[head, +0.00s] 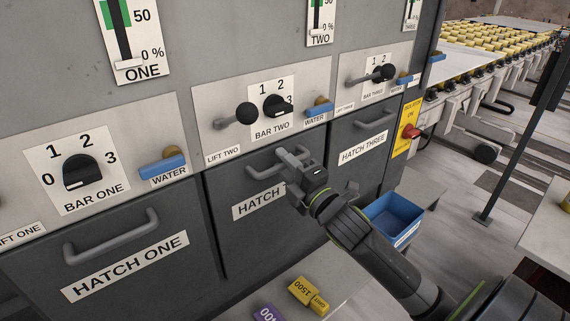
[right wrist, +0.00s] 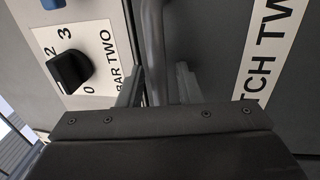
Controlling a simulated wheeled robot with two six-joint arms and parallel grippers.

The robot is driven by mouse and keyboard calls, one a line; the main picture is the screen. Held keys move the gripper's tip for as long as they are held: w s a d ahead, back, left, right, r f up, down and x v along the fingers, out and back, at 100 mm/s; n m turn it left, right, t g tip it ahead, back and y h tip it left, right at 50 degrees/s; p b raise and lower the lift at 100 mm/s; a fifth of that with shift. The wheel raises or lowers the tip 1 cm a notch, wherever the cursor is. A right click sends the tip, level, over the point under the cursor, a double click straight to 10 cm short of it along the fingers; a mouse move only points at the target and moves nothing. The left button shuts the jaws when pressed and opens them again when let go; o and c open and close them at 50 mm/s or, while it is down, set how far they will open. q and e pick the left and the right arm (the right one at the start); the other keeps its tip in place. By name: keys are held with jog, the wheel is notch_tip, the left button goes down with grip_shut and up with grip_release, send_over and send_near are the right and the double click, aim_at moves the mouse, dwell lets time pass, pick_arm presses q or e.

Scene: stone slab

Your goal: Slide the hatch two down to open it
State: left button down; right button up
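Hatch two is a dark grey panel (head: 232,245) in the middle of the machine front. Its white label (head: 250,206) is partly hidden by my right gripper. Its grey bar handle (head: 262,165) also shows in the right wrist view (right wrist: 153,40), running between my fingers. My right gripper (head: 296,157) is at the handle, with one finger on each side of the bar. The hatch front stands upright below the bar two panel. My left gripper is not in view.
Hatch one (head: 125,268) is at the left and hatch three (head: 362,145) at the right, each with a handle. Above hatch two are a lever (head: 245,113) and a dial (head: 277,106).

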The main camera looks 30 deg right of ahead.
aim_at(276, 212)
grip_shut()
notch_tip(276, 212, down, 18)
jog(key=b, duration=1.2)
grip_release()
